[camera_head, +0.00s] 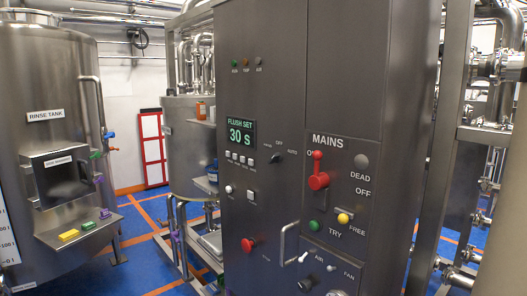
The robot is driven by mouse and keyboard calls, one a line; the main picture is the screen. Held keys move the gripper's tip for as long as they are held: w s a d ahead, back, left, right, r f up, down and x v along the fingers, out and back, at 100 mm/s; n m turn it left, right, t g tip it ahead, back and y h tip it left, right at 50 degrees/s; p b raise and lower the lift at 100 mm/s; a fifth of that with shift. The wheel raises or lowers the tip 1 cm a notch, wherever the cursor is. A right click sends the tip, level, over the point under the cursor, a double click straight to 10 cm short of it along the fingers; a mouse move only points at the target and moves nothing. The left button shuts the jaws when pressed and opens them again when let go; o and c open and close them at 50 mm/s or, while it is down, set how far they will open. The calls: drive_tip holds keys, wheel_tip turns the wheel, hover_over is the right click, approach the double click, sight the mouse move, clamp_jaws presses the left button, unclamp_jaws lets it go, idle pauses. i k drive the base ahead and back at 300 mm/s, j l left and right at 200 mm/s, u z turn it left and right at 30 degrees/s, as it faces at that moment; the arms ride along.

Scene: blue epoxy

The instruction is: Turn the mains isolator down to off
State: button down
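The mains isolator (318,180) is a red rotary handle on the grey control cabinet, under the word MAINS. Its lever points straight up, beside the partly covered ON label. The OFF label (363,193) is to the right and slightly lower. A round grey lamp (361,161) above the word DEAD looks unlit. Below the handle are a green button (313,226) near TRY and a yellow knob or lever (345,218) near FREE. My gripper is not in view.
The cabinet also carries a green display (240,133) reading 30 S, a red mushroom button (248,245), a door handle (287,244) and small AIR and FAN switches. A steel rinse tank (45,95) stands left. Pipework and a steel frame are at right. Some blue floor (140,235) is clear.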

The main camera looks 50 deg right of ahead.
sight(318, 181)
drive_tip(key=i+z, duration=0.25)
drive_tip(key=i, duration=0.2)
drive_tip(key=i+j+z, duration=0.2)
drive_tip(key=i, duration=0.2)
drive_tip(key=i+j+z, duration=0.25)
drive_tip(key=i, duration=0.2)
drive_tip(key=i+j+z, duration=0.25)
drive_tip(key=i, duration=0.15)
drive_tip(key=i+j+z, duration=0.7)
drive_tip(key=j+z, duration=0.15)
drive_tip(key=i+j+z, duration=0.15)
drive_tip(key=j+z, duration=0.15)
drive_tip(key=j, duration=0.2)
